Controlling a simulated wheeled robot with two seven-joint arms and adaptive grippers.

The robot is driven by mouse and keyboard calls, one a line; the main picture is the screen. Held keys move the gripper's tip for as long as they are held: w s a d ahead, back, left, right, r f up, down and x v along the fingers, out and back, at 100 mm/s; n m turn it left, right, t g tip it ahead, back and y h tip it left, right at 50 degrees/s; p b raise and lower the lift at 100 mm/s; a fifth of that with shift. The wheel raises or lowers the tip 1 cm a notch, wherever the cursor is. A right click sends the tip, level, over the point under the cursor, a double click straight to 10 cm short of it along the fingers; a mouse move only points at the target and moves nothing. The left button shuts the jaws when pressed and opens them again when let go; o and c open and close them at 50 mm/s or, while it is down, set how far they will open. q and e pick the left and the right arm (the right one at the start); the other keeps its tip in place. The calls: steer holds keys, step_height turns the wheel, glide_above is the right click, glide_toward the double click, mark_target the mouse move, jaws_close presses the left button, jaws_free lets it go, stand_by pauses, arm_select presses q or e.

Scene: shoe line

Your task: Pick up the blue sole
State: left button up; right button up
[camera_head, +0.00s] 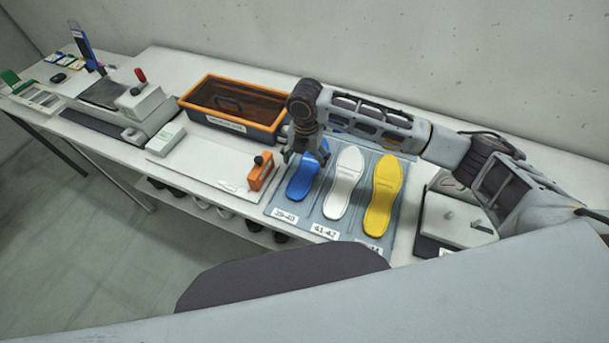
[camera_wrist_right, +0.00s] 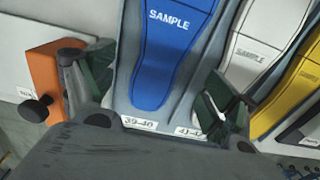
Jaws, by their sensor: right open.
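The blue sole (camera_head: 302,182) lies flat on a grey-blue mat (camera_head: 313,216) at the left of a row of soles, above the label 39-40. In the right wrist view the blue sole (camera_wrist_right: 167,55) is marked SAMPLE and lies between and beyond the open fingers. My right gripper (camera_head: 308,152) is over the far end of the blue sole and hides part of it. My left gripper is not in view.
A white sole (camera_head: 344,184) and a yellow sole (camera_head: 383,195) lie to the right of the blue one. An orange block with a black knob (camera_head: 260,175) stands close on the left. Behind is an orange-rimmed bin (camera_head: 234,81). A grey device (camera_head: 452,220) stands at right.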

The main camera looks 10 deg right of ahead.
mark_target(305, 174)
steer(key=shift+f, duration=0.1)
steer(key=shift+s+a+f+p, duration=0.1)
steer(key=shift+s+f+p, duration=0.15)
steer(key=shift+f, duration=0.7)
steer(key=shift+s+a+f+p, duration=0.1)
steer(key=shift+f+p, duration=0.1)
steer(key=shift+f, duration=1.4)
steer(key=shift+c, duration=0.2)
steer(key=c, duration=1.2)
